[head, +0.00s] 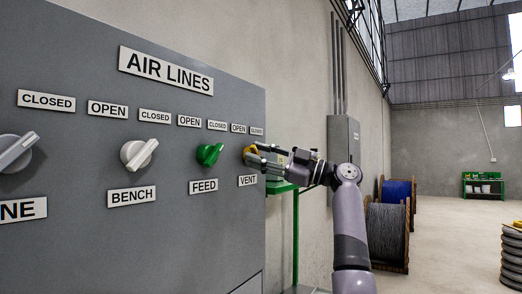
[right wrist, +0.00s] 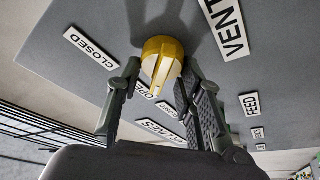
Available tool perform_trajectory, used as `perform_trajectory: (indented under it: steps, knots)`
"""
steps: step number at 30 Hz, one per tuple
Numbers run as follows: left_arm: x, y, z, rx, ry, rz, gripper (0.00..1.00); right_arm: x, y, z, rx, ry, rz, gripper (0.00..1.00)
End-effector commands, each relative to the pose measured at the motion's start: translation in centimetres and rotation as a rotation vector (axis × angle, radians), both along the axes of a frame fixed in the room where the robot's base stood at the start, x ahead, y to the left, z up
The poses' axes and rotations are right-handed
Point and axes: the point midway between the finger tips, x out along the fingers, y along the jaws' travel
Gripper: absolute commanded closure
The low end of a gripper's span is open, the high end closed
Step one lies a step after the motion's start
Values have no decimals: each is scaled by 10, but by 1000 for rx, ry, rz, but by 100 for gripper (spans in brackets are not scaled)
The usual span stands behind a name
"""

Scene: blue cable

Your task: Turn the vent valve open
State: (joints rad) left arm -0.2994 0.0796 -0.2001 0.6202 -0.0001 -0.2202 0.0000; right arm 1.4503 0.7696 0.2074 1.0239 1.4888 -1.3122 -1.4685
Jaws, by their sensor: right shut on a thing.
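The vent valve is a yellow knob (head: 250,152) at the right end of the grey panel, above the VENT label (head: 248,181). In the right wrist view the yellow knob (right wrist: 162,62) sits between my fingers, and its white mark points toward the partly hidden OPEN label (right wrist: 143,91). The CLOSED label (right wrist: 90,48) is off to the left there. My right gripper (head: 256,157) is shut on the knob; it also shows in the right wrist view (right wrist: 157,80). My left gripper is not in view.
A green FEED knob (head: 209,154) is close left of the vent knob, then a white BENCH knob (head: 138,154) and another pale knob (head: 15,152). A green stand (head: 294,190) is behind my right arm. Cable reels (head: 388,233) stand on the floor to the right.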

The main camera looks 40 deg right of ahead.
Motion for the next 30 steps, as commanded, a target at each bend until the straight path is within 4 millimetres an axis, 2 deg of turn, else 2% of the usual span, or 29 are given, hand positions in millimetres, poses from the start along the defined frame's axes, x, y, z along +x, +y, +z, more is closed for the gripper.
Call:
perform_trajectory:
  steps: [18, 19, 27, 30]
  knots:
    - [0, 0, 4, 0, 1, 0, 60, -1, -2, 2, -38, -18, -5, 94]
    - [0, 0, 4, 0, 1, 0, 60, -1, -2, 2, -38, -18, -5, 65]
    - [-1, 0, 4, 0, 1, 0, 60, -1, -1, 1, -38, -14, -3, 47]
    - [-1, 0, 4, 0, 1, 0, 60, -1, -1, 1, -38, -14, -3, 46]
